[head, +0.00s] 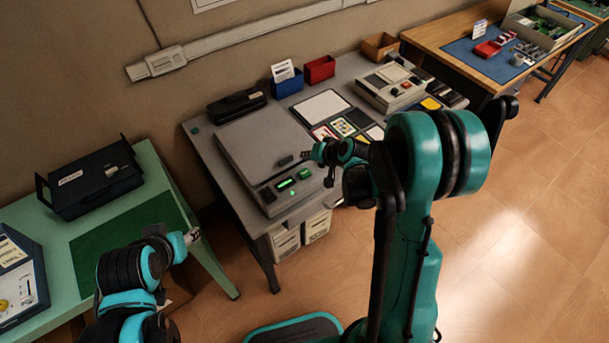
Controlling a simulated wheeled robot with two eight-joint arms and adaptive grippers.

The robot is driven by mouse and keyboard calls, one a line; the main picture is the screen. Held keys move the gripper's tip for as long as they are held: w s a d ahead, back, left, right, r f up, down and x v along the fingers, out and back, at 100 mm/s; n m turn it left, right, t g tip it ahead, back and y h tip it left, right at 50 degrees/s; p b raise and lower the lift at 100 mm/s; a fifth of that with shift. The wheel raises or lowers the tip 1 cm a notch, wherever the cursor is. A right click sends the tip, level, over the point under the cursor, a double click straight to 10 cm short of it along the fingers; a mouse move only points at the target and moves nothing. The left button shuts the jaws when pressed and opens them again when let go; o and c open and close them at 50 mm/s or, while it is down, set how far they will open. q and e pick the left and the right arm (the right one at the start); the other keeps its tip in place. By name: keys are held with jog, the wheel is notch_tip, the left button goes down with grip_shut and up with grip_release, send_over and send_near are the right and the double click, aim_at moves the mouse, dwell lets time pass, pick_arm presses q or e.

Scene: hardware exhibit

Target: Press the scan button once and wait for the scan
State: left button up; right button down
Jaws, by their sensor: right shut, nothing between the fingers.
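A grey flatbed scanner (258,145) sits on the grey table with its lid down. Its front panel carries a small lit green display (286,184), a dark square (267,195) to the left and a green button (305,173) to the right. A small green light (292,193) glows on the front. My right gripper (318,160) is shut and empty, at the panel's right end close to the green button. I cannot tell whether it touches. My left gripper (192,237) is low at left, away from the scanner; its fingers are too unclear to read.
The grey table also holds a black device (237,105), a blue bin (287,82), a red bin (319,69), cards and a beige machine (390,88). A green table (150,170) with a black case (95,183) stands left. Open floor lies at right.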

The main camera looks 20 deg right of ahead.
jog(key=b, duration=0.3)
send_over(306, 174)
notch_tip(306, 174, down, 4)
jog(key=shift+f, duration=0.25)
jog(key=shift+f+b, duration=0.55)
jog(key=shift+f, duration=0.1)
dwell(0.5)
jog(key=shift+f+b, duration=0.4)
jog(key=shift+b, duration=0.1)
jog(key=shift+f+b, duration=0.5)
jog(key=shift+b, duration=0.05)
dwell(0.5)
jog(key=shift+r, duration=0.15)
jog(key=shift+r+p, duration=0.65)
jog(key=shift+r, duration=0.15)
